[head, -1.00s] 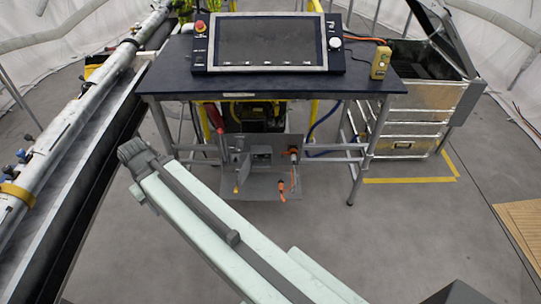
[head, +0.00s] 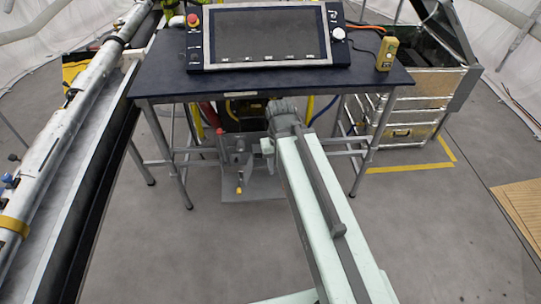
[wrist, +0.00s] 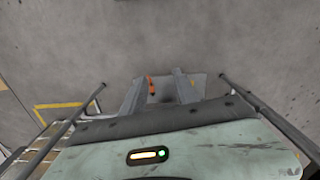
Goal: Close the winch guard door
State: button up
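A small grey panel unit (head: 265,187) stands on the floor under the dark table. Its left part shows a red-topped post, upright grey plates and a yellow-tipped piece. Which plate is the winch guard door, and how far it stands open, I cannot tell. My gripper (head: 284,108) is in front of the unit, at the table's front edge, and my arm hides the unit's right part. In the wrist view, two grey fingers of my gripper (wrist: 158,92) stand apart, with no object visibly held. An orange handle (wrist: 151,85) and grey plate (wrist: 197,87) show beyond.
The table (head: 225,84) carries a console (head: 262,35) and a yellow handheld device (head: 387,53). Its legs stand either side of the unit. A long rail with a pipe (head: 70,125) runs along the left. A metal case (head: 410,115) is at right. Floor in front is clear.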

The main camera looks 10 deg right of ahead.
aim_at(248, 170)
jog(key=u, duration=2.75)
jog(key=k, duration=0.95)
jog(key=z, duration=0.7)
jog(key=i, duration=2)
